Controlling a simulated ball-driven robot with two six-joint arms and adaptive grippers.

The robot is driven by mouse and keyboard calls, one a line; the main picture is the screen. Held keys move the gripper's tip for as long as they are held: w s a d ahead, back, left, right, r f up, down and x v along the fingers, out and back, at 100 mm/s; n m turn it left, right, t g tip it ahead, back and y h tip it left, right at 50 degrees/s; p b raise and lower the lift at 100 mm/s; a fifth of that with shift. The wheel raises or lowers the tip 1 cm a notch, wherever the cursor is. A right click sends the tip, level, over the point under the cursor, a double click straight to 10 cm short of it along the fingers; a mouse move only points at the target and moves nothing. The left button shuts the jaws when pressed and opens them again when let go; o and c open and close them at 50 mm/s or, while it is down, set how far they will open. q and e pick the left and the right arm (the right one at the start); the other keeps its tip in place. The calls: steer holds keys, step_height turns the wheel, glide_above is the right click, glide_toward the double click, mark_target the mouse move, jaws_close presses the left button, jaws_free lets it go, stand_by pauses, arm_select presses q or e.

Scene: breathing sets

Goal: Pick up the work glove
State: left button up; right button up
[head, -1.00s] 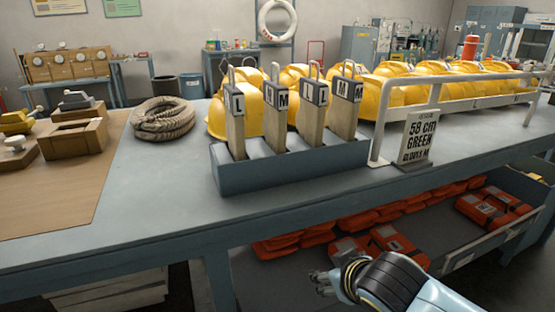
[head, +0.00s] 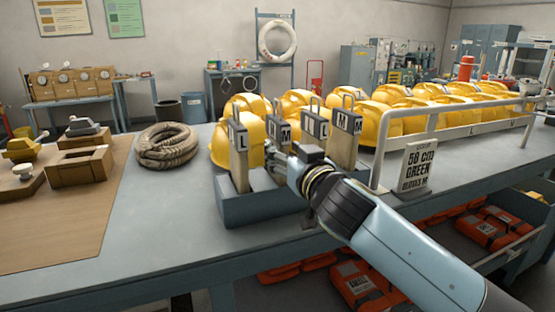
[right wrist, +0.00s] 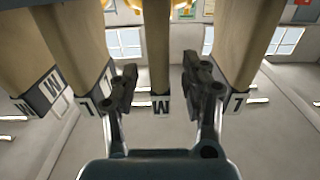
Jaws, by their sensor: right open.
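Tan upright pieces, which look like folded work gloves with L and M tags and metal loops, stand in a blue-grey rack (head: 262,208). My right gripper (head: 284,160) is at the rack's front, open, by the second piece from the left, an M-tagged glove (head: 284,132). In the right wrist view, which looks upside down, the M-tagged glove (right wrist: 160,60) stands between the open fingers (right wrist: 162,85), with a gap on each side. L-tagged gloves flank it, one at the left (right wrist: 75,45) and one at the right (right wrist: 250,45). My left gripper is not in view.
A sign (head: 416,176) reading 58 cm, green and gloves M stands right of the rack, by a white rail (head: 380,150). Yellow helmets (head: 222,147) crowd behind. A rope coil (head: 167,147) lies left. The bench front left of the rack is clear.

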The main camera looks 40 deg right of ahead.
steer(key=p+x, duration=0.1)
steer(key=x, duration=0.3)
steer(key=shift+w, duration=0.3)
steer(key=shift+s, duration=0.1)
jaws_close()
